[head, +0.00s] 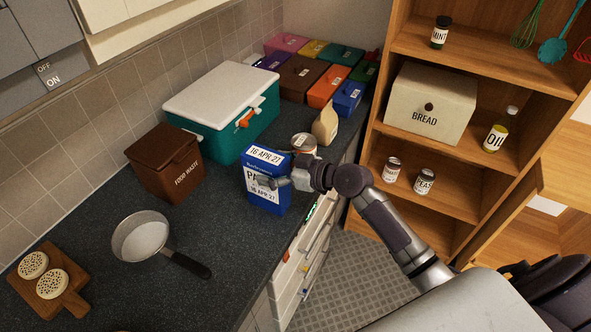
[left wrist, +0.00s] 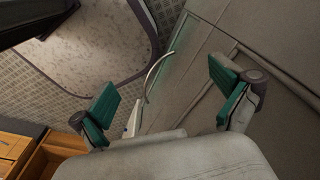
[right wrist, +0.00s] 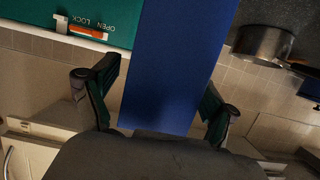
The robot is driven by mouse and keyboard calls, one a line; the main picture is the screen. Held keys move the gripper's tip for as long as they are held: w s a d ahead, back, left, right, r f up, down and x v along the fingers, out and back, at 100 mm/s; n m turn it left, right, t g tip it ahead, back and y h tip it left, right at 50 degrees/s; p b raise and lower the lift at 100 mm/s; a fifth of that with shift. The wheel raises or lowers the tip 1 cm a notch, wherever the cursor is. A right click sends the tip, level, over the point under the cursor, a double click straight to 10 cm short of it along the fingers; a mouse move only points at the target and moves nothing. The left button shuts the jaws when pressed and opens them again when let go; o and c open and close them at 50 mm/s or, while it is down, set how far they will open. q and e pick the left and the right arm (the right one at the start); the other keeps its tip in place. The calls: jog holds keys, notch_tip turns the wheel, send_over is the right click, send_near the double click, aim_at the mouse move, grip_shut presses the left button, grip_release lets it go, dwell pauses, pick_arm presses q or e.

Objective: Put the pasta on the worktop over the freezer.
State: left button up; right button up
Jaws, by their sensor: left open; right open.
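The pasta (head: 264,199) is a blue box with white date labels, standing upright on the dark worktop (head: 225,235) near its front edge. My right gripper (head: 278,183) is at the box, its fingers open around it. In the right wrist view, the plain blue side of the pasta (right wrist: 175,60) fills the space between the two fingers of the right gripper (right wrist: 163,92). I cannot tell whether they touch it. White drawer fronts (head: 303,262) lie below the worktop edge; I cannot tell whether they are the freezer. My left gripper (left wrist: 172,98) is open and empty.
A teal cooler (head: 225,105), food waste bin (head: 166,163), pan (head: 141,236) and wooden board (head: 68,303) stand on the worktop. A can (head: 303,143), a beige bottle (head: 326,122) and coloured boxes are behind the pasta. A wooden shelf (head: 425,150) stands right.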

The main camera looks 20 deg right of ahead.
jog(key=b+v, duration=0.3)
jog(key=v, duration=0.8)
jog(key=d+f+m+g+h, duration=0.1)
jog(key=d+f+m+h, duration=0.25)
jog(key=f, duration=0.75)
jog(key=d+f+m+h, duration=0.2)
jog(key=d+f, duration=0.2)
jog(key=f, duration=0.8)
jog(key=s+d+f+m+g+h, duration=0.1)
jog(key=s+f+g, duration=0.1)
jog(key=s+f, duration=0.35)
jog(key=s+f+g+h, duration=0.1)
jog(key=s+f, duration=0.1)
jog(key=f, duration=0.7)
jog(key=s+a+f+g+h, duration=0.1)
jog(key=s+a+f+g, duration=0.15)
jog(key=s+f, duration=0.95)
jog(key=s+a+f+g, duration=0.2)
jog(key=s+a+f, duration=0.1)
jog(key=s, duration=0.8)
jog(key=s+a+f+n+g, duration=0.1)
jog(key=s+a+f, duration=0.3)
jog(key=s, duration=0.7)
notch_tip(320, 180, down, 3)
jog(key=shift+s+r+g, duration=0.25)
jog(key=shift+s+g, duration=0.05)
jog(key=shift+g, duration=0.25)
jog(key=shift+a+f+h, duration=0.1)
jog(key=shift+h, duration=0.15)
